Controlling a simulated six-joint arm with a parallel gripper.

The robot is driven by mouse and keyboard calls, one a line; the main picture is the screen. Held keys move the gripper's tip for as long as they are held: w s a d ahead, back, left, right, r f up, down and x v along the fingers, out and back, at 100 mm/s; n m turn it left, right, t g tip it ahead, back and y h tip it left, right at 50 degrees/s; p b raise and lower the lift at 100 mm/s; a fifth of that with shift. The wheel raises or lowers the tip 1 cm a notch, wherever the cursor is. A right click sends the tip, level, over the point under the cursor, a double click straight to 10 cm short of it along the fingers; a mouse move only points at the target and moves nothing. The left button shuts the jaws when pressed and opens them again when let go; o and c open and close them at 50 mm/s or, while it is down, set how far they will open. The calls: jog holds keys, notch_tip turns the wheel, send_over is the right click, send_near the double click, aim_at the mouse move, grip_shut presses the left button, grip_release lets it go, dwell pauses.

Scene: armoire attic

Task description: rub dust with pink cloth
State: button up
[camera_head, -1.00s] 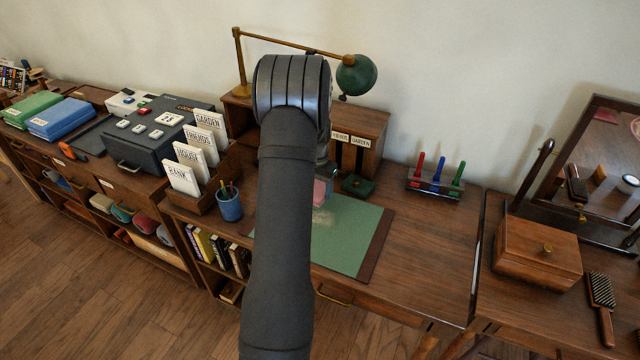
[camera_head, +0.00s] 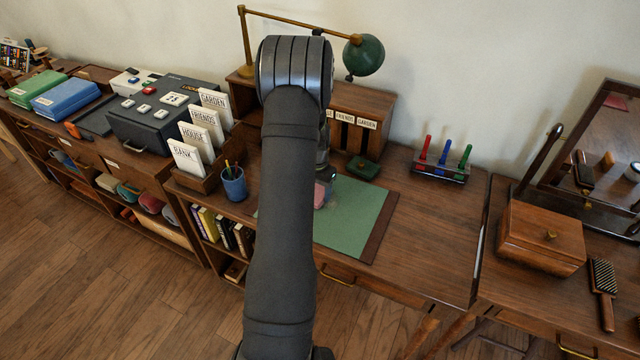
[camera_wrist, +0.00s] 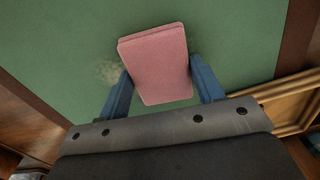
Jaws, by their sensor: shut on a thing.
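The pink cloth (camera_wrist: 157,62) is a folded pad held between the two blue fingers of my gripper (camera_wrist: 160,80) in the wrist view. It lies over the green desk mat (camera_wrist: 50,45); whether it touches the mat I cannot tell. A small pale dust patch (camera_wrist: 108,72) shows just left of the cloth, beside the left finger, and may run on under the cloth. In the head view, a bit of the pink cloth (camera_head: 320,193) shows beside my arm, which hides most of the gripper and the dust.
A small green box (camera_head: 363,168) sits behind the mat. A pencil cup (camera_head: 232,183) and card holder (camera_head: 207,177) stand to the left. A wooden organizer (camera_head: 375,112) and lamp (camera_head: 364,55) stand behind. A pen stand (camera_head: 440,172) is right. The mat's right part is clear.

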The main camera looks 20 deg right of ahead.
aim_at(334, 192)
jog(key=shift+s+a, duration=1.15)
jog(key=shift+s+d, duration=0.7)
jog(key=shift+d, duration=0.15)
jog(key=shift+w+d, duration=2.4)
jog(key=shift+w, duration=0.1)
jog(key=shift+d, duration=0.3)
jog(key=shift+s+d, duration=0.5)
jog(key=shift+s, duration=0.1)
jog(key=shift+s+a, duration=2.65)
jog(key=shift+a, duration=0.05)
notch_tip(334, 192, up, 8)
jog(key=shift+w, duration=0.1)
